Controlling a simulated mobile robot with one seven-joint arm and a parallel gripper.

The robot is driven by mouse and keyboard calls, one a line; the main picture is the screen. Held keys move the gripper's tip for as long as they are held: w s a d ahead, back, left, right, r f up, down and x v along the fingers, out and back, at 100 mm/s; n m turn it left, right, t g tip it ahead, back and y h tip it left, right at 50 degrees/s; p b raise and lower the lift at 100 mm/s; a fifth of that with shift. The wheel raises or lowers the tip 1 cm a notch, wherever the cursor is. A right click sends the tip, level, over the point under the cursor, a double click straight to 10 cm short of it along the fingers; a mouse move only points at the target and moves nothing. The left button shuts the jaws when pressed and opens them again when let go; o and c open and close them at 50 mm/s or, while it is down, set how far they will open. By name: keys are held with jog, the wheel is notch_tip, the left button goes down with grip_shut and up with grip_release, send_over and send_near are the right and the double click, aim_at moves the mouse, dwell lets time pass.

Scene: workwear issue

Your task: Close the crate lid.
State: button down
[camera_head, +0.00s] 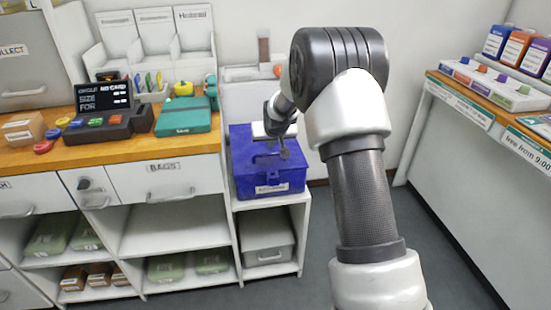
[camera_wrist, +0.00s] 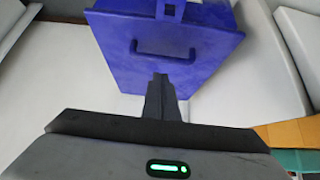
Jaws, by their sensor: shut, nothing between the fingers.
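The blue crate (camera_head: 268,188) stands on a low white shelf unit in the head view, with a pale label on its front. Its blue lid (camera_wrist: 118,38) shows a raised handle (camera_wrist: 163,60) in the wrist view. The lid seems to lie across the crate's top in the head view, but I cannot tell whether it is fully seated. My gripper (camera_wrist: 160,80) is shut and empty, with its fingertips close to the handle. In the head view my gripper (camera_head: 284,152) is over the crate and hides part of the lid. Contact cannot be made out.
A wooden counter (camera_head: 130,158) with a teal case (camera_head: 184,118) and a dark button console (camera_head: 108,125) is left of the crate. A grey bin (camera_head: 268,242) sits on the shelf below. Another counter (camera_head: 490,110) stands at the right, with open floor between.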

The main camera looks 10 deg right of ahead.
jog(key=s, duration=1)
jog(key=s+v, duration=0.1)
jog(key=v, duration=1.9)
jog(key=s+r+g, duration=0.1)
jog(key=s+r, duration=0.1)
jog(key=s, duration=0.9)
jog(key=s+r+g, duration=0.1)
jog(key=s+r, duration=0.2)
jog(key=s, duration=0.9)
notch_tip(320, 180, up, 22)
jog(key=p, duration=2.2)
jog(key=shift+w+d+p, duration=0.15)
jog(key=shift+w+p, duration=0.2)
